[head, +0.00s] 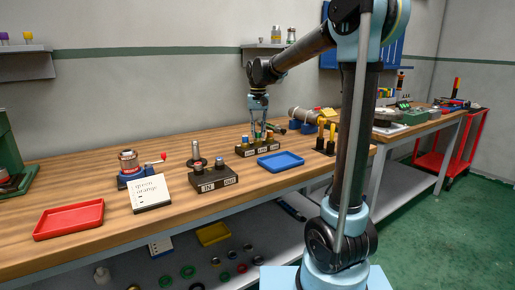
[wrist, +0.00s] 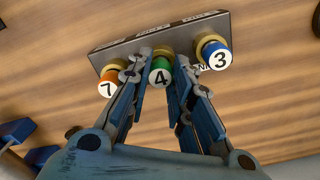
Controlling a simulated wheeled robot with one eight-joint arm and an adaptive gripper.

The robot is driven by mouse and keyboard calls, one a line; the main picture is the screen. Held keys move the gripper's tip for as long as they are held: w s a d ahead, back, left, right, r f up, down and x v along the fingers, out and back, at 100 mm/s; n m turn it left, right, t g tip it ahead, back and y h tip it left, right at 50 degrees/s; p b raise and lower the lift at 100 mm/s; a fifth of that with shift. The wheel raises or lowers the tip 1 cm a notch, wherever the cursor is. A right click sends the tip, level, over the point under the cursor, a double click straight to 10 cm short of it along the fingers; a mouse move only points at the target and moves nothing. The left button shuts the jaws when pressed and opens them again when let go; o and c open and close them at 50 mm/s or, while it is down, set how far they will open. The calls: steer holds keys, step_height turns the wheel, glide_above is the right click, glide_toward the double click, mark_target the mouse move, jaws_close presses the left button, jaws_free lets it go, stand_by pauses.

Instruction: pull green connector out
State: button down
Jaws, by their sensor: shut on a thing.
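The green connector (wrist: 161,74), marked 4 on its end, is in the middle of a row on a dark block (wrist: 150,34) in the wrist view. An orange connector (wrist: 108,84) marked 7 is to its left, and a blue connector (wrist: 217,56) marked 3 is to its right, each at a brass collar. My gripper (wrist: 163,60) is shut on the green connector, one finger on each side. In the head view my gripper (head: 258,131) points down over the block (head: 252,150). The green connector's base is hidden, so its depth in the block is unclear.
A blue tray (head: 280,161) lies in front of the block. A second labelled block (head: 215,181) stands to its left, near a card (head: 150,193) reading green, orange. Yellow-handled tools (head: 326,137) stand to the right. A red tray (head: 69,219) is far left.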

mark_target(258, 132)
steer(key=shift+r, duration=0.45)
steer(key=shift+r, duration=1.7)
steer(key=shift+s, duration=0.1)
